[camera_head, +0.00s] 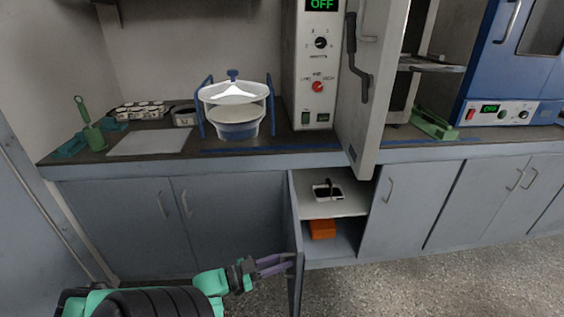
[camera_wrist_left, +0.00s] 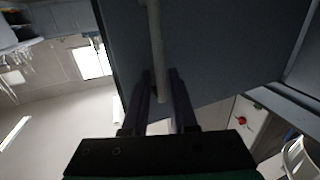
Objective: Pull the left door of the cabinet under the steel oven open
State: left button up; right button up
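The left door (camera_head: 297,245) of the cabinet under the steel oven stands swung far out, seen nearly edge-on in the head view. Its grey face (camera_wrist_left: 215,50) fills much of the left wrist view, with a pale upright bar handle (camera_wrist_left: 156,45). My left gripper (camera_head: 290,262) is at this door, on its handle side. In the left wrist view the gripper's fingers (camera_wrist_left: 161,85) lie on either side of the handle's lower part, with little gap, and look closed on it. The steel oven (camera_head: 316,75) stands on the counter above. My right gripper is not in view.
The open compartment shows a shelf (camera_head: 345,207) with a dark-handled item and an orange box (camera_head: 322,229) below. The right-hand cabinet door (camera_head: 405,205) is shut. The oven's own door (camera_head: 365,90) hangs open above the counter edge. Speckled floor (camera_head: 400,285) in front is clear.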

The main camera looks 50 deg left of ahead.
pick_arm(q)
jog(key=shift+r, duration=0.1)
jog(key=p+v, duration=0.1)
jog(key=v, duration=1.3)
jog(key=shift+s, duration=0.25)
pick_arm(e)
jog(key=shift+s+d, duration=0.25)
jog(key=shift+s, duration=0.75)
pick_arm(q)
jog(key=shift+a, duration=0.15)
